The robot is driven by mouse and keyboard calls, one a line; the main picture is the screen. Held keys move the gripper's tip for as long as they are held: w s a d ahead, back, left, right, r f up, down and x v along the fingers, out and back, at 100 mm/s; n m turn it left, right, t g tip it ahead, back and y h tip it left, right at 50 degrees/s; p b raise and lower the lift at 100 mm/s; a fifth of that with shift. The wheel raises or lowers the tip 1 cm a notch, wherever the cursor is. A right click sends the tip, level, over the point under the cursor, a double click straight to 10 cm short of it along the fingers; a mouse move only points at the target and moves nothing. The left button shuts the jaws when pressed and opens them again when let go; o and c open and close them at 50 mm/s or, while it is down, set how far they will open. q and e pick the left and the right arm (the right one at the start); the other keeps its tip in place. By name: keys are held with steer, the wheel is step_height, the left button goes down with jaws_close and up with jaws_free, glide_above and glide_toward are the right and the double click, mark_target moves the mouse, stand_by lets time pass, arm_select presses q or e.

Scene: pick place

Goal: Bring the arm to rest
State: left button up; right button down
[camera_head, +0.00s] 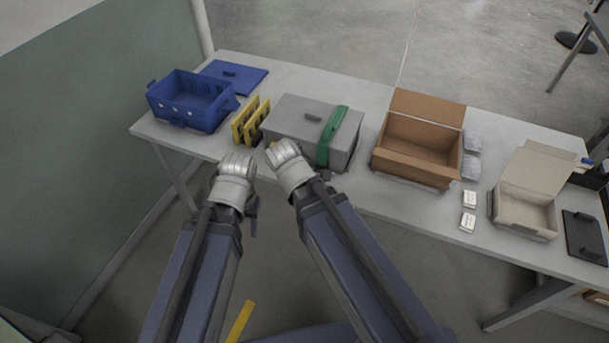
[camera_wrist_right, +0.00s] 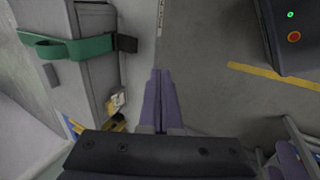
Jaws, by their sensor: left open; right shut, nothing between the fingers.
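My left gripper (camera_head: 237,165) hangs in front of the table's near edge, below the yellow pieces, and is open and empty. My right gripper (camera_head: 283,153) is just to its right, near the front of the grey box; its tips are hard to make out in the head view. In the right wrist view the two purple fingers of my right gripper (camera_wrist_right: 160,100) lie together, shut with nothing between them, with floor and the table's edge behind them.
The table (camera_head: 367,200) holds a blue crate (camera_head: 190,118), a blue lid (camera_head: 235,75), yellow pieces (camera_head: 250,121), a grey box (camera_head: 290,120) with a green strap (camera_head: 331,137), a brown carton (camera_head: 416,166), a beige carton (camera_head: 523,213), and a dark tray (camera_head: 585,235). Floor is open in front.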

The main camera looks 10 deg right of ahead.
steer(key=shift+s+a+r, duration=0.1)
stand_by(0.5)
steer(key=s+a+f+m+g+y, duration=0.1)
steer(key=s+a+f+m+g, duration=0.1)
steer(key=s+a+m+g, duration=0.2)
steer(key=s+m, duration=0.3)
steer(key=s, duration=0.2)
steer(key=shift+s+a+y, duration=0.3)
steer(key=shift+s+a, duration=0.05)
steer(key=shift+a, duration=0.05)
steer(key=c, duration=1.6)
jaws_free()
